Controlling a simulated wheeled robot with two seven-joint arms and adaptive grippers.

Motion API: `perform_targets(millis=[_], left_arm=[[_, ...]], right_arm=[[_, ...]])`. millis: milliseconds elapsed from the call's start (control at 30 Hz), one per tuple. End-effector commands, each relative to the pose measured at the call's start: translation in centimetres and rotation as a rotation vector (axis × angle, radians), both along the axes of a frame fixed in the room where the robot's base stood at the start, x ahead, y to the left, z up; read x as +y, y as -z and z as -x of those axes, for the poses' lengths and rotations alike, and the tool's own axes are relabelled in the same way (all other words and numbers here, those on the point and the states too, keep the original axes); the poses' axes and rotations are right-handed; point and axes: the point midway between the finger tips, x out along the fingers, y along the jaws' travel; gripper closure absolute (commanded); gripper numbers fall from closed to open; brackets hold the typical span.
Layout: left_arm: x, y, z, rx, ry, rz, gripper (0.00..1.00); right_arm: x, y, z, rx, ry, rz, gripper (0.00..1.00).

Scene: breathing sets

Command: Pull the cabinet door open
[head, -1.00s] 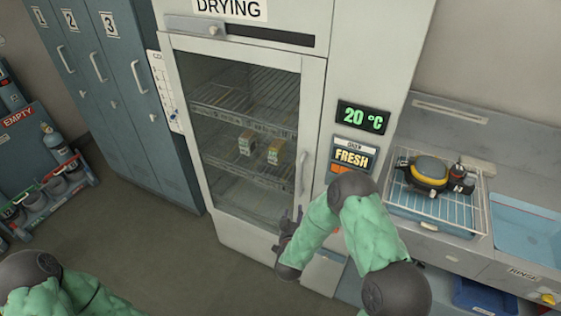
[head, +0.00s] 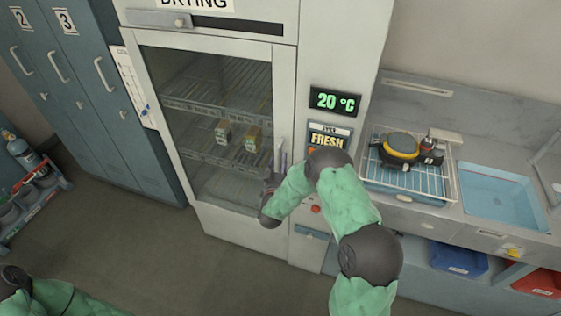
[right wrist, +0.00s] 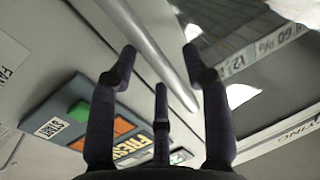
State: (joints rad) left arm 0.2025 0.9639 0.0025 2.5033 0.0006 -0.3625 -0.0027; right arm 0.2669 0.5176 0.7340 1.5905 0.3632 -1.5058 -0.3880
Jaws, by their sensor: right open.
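The drying cabinet's glass door (head: 210,217) is shut in its pale frame, with wire shelves and two small boxes behind the glass. Its upright bar handle (head: 281,146) is on the door's right side. My right gripper (head: 274,168) is at the handle's lower part and is partly hidden by my wrist. In the right wrist view, the handle (right wrist: 150,45) runs slantwise between the spread dark fingers (right wrist: 160,58) of that gripper. The fingers are open, and I cannot tell whether they touch the bar. My left arm shows at the lower left; its gripper is out of view.
A temperature display (head: 335,101) and a FRESH panel (head: 328,138) are right of the door. A counter with a wire rack (head: 440,187) and a blue sink (head: 497,195) stands further right. Numbered lockers (head: 90,110) are at left. The floor before the door is clear.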

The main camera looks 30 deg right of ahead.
Motion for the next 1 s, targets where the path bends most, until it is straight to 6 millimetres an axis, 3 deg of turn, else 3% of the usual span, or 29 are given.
perform_targets(millis=[467,633,1000], left_arm=[[0.01,-0.02,-0.01,0.000,0.000,0.000,0.60],[0.01,-0.02,-0.01,0.000,0.000,0.000,0.60],[0.00,0.15,0.00,0.000,0.000,0.000,0.60]], right_arm=[[-0.79,0.00,-1.00,0.000,-0.001,0.000,0.52],[-0.77,0.00,-0.99,0.000,-0.001,0.000,1.00],[-0.17,0.06,-0.92,0.000,0.009,-0.001,1.00]])
